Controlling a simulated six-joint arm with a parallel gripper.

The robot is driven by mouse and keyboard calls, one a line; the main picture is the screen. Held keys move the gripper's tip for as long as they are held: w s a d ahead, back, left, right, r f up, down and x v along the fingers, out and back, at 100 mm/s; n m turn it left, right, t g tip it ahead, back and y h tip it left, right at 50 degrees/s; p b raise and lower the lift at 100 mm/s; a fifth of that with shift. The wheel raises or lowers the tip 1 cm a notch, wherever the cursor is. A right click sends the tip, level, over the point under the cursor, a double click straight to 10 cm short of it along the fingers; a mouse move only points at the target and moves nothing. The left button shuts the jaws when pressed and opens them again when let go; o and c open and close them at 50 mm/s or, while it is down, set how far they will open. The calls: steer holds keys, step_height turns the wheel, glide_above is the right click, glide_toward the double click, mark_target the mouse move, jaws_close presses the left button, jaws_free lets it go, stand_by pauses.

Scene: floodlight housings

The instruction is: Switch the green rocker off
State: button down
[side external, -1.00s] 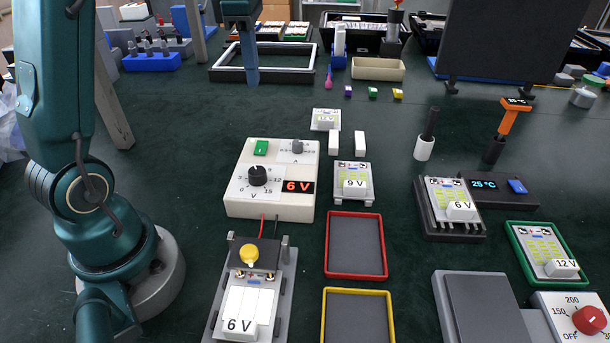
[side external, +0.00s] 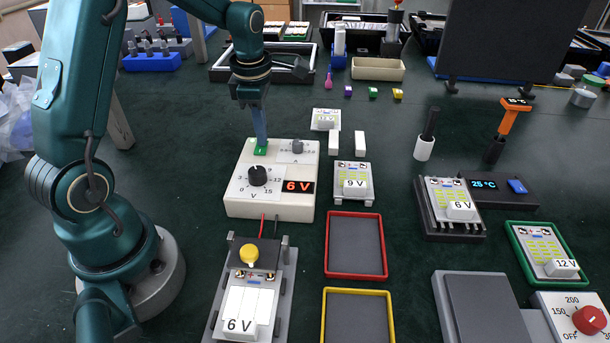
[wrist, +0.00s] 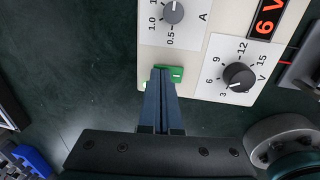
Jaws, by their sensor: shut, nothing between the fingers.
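The green rocker (side external: 261,150) sits at the top left of the white power supply (side external: 270,209). The supply's display (side external: 298,187) is lit and reads 6 V. My gripper (side external: 261,142) is shut and empty, pointing down with its fingertips at the green rocker. In the wrist view the shut fingertips (wrist: 161,72) overlap the left part of the rocker (wrist: 175,74). They appear to touch it, but the exact contact is hidden. Which side of the rocker is pressed down cannot be told.
A black knob (side external: 258,175) and a smaller grey knob (side external: 297,147) stand on the same panel. Red (side external: 328,250) and yellow (side external: 325,318) trays lie to the right.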

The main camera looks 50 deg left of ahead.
mark_target(262, 153)
steer(key=shift+a+f, duration=0.1)
steer(key=shift+f, duration=0.4)
steer(key=shift+s+d+r, duration=0.1)
steer(key=shift+s+d, duration=0.45)
steer(key=shift+d, duration=0.15)
step_height(262, 153, up, 14)
steer(key=shift+s+d+r, duration=0.25)
steer(key=shift+s+d, duration=0.05)
steer(key=shift+d, duration=0.15)
stand_by(0.3)
